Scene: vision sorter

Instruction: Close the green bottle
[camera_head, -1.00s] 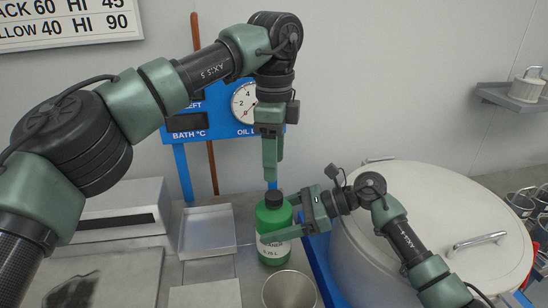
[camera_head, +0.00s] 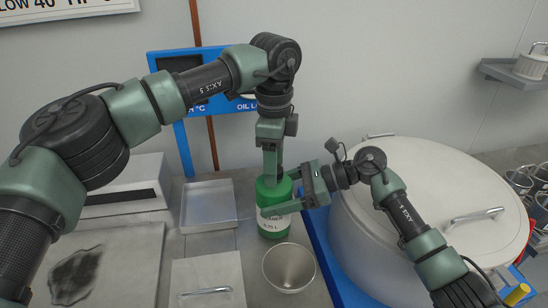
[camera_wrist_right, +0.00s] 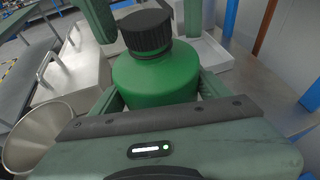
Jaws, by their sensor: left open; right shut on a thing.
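The green bottle (camera_head: 270,222) stands upright on the counter with a pale label on its front. Its ribbed black cap (camera_wrist_right: 146,32) sits on top in the right wrist view; whether it is fully tight I cannot tell. My right gripper (camera_head: 292,204) is shut on the bottle's body from the right, one finger on each side. My left gripper (camera_head: 271,174) points down at the bottle top and hides the cap in the head view. In the right wrist view its open fingers stand on both sides of the cap, with visible gaps.
A metal cup (camera_head: 289,268) stands just in front of the bottle. A shallow metal tray (camera_head: 209,207) lies to the left, and a lidded panel (camera_head: 208,282) lies nearer. A large round-lidded vat (camera_head: 440,190) fills the right. A blue gauge panel (camera_head: 165,62) stands behind.

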